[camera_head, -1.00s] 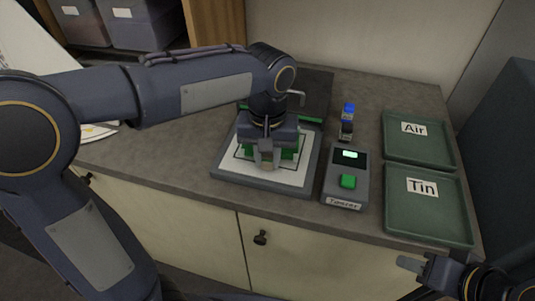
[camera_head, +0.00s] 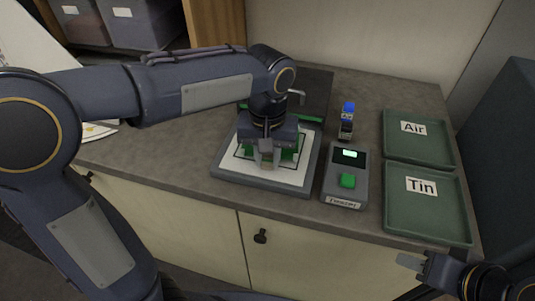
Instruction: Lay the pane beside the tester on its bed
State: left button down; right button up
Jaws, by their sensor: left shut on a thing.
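The tester (camera_head: 346,177) is a grey box with a lit display and a green button, on the counter. Left of it lies the bed (camera_head: 228,172), a grey frame with a white surface and a dark square outline. My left gripper (camera_head: 267,161) points down over the middle of the bed, shut on the pane. The clear pane is hard to make out; the gripper hides part of it and of the bed, and I cannot tell whether it touches the bed. My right gripper (camera_head: 411,262) is low at the right, in front of the counter; its finger opening is unclear.
Green trays labelled Air (camera_head: 440,153) and Tin (camera_head: 440,215) stand at the right. A small blue-capped bottle (camera_head: 347,120) stands behind the tester. A dark, green-edged piece (camera_head: 318,88) lies behind the bed. Grey bins (camera_head: 145,25) are at the back left.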

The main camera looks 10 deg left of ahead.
pick_arm(q)
jog(key=shift+f, duration=0.2)
jog(key=c, duration=1.1)
grip_release()
jog(key=shift+c, duration=0.2)
notch_tip(320, 180, up, 8)
jog(key=shift+f, duration=0.1)
jog(key=s+a+f+t+h, duration=0.2)
jog(key=s+a+f, duration=0.2)
jog(key=s, duration=0.4)
jog(key=s+a+f+t+h, duration=0.1)
jog(key=s+a+f+t, duration=0.2)
jog(key=s+a+f, duration=0.2)
jog(key=s+a, duration=0.1)
jog(key=s, duration=0.2)
jog(key=shift+f+t+h, duration=0.3)
jog(key=shift+h, duration=0.1)
